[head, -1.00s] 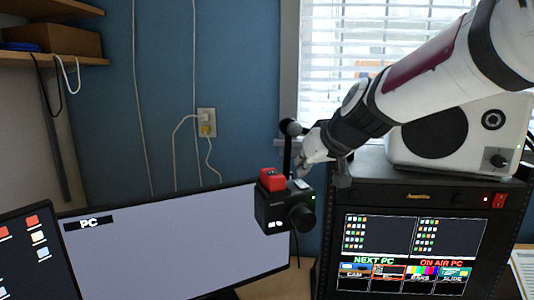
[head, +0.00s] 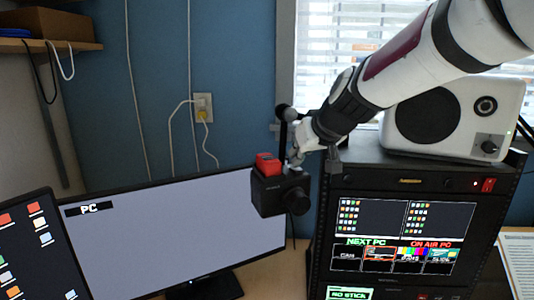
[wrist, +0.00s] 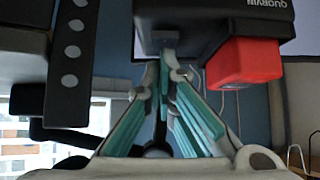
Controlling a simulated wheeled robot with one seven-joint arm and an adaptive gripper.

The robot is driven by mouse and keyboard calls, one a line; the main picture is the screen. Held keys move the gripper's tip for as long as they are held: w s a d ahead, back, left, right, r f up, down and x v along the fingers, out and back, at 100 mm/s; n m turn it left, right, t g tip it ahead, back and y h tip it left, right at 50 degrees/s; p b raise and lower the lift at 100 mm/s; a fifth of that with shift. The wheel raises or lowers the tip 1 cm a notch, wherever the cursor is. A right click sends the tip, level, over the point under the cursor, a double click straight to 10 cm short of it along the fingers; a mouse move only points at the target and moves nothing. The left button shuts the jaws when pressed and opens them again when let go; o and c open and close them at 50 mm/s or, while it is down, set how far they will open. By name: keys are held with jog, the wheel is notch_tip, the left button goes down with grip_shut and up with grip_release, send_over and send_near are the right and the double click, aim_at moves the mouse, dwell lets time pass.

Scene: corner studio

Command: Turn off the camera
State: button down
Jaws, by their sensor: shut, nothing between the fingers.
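The black camera (head: 280,192) with a red block (head: 267,163) on top stands in front of the PC monitor, its lens facing right. Its body looks dark, with no lit display or light on it. In the wrist view the camera (wrist: 215,22) is upside down at the top, with the red block (wrist: 245,62) to the right. My gripper (head: 293,160) is behind and just above the camera's top. In the wrist view my gripper (wrist: 166,62) is shut and empty, its tips at the camera's edge. I cannot tell whether they touch it.
A black equipment rack (head: 400,181) with a switcher screen stands close on the right; its CAM tile (head: 348,254) is dark. A white speaker (head: 455,120) sits on it. The PC monitor (head: 160,235) is behind the camera. A dark arm (head: 284,128) rises behind the camera.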

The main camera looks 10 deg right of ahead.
jog(key=shift+s, duration=0.1)
jog(key=shift+s+d+f, duration=0.1)
jog(key=shift+s+f, duration=0.1)
jog(key=shift+s, duration=0.55)
jog(key=shift+r+p, duration=0.3)
jog(key=shift+r, duration=0.2)
jog(key=r+p, duration=0.1)
jog(key=r, duration=0.1)
jog(key=s+r+p, duration=0.1)
jog(key=r, duration=0.1)
jog(key=shift+d, duration=0.15)
jog(key=v, duration=0.9)
jog(key=shift+s+f, duration=0.3)
jog(key=shift+f, duration=0.05)
jog(key=shift+w+d, duration=0.1)
